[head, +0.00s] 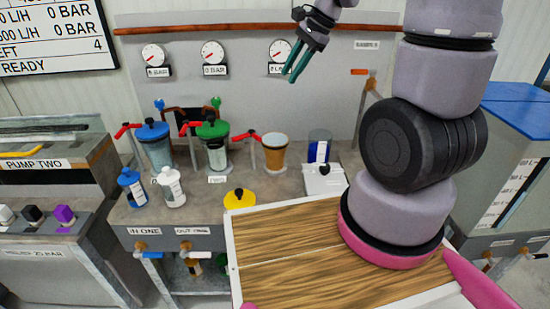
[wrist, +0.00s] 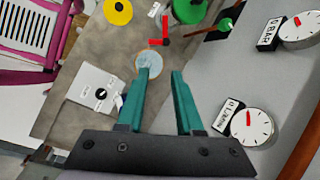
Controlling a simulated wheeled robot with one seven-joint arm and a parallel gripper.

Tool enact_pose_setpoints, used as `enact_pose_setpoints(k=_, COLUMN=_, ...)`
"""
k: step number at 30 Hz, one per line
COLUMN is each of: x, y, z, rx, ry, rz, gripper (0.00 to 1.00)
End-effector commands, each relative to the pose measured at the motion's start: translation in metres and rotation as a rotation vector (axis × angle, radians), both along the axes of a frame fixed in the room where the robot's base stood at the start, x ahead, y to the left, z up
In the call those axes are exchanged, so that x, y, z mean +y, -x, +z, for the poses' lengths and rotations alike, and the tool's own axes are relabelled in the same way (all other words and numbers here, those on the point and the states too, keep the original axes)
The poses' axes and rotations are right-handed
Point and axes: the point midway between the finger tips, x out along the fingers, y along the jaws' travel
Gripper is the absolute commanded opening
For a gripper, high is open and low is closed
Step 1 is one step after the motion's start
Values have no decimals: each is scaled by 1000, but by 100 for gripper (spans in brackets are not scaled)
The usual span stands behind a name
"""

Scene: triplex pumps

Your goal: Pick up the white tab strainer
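A short dark-blue cylinder with a white upright stripe, which looks like the white tab strainer (head: 320,150), stands on the grey bench behind a small white box in the head view. I cannot pick it out clearly in the wrist view; my left finger may hide it. My gripper (head: 289,77) hangs high above the bench, in front of the gauge panel, up and to the left of the cylinder. In the wrist view my gripper (wrist: 160,72) has its two green fingers apart, with nothing held between them.
An amber cup (head: 274,153) with a red lever stands left of the cylinder. Green-lidded (head: 214,145) and blue-lidded (head: 155,145) pots are farther left. The white box (head: 324,181) with a black knob and a yellow disc (head: 240,199) are nearer. A wooden tray (head: 290,245) lies in front.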

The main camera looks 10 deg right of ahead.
Motion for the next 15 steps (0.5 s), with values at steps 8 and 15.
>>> enact_pose_setpoints(k=8, x=-9, y=-36, z=-108, rx=256, ry=-29, rz=-312, gripper=35)
enact_pose_setpoints(k=15, x=-18, y=-44, z=-155, rx=341, ry=-16, rz=-451, gripper=35)
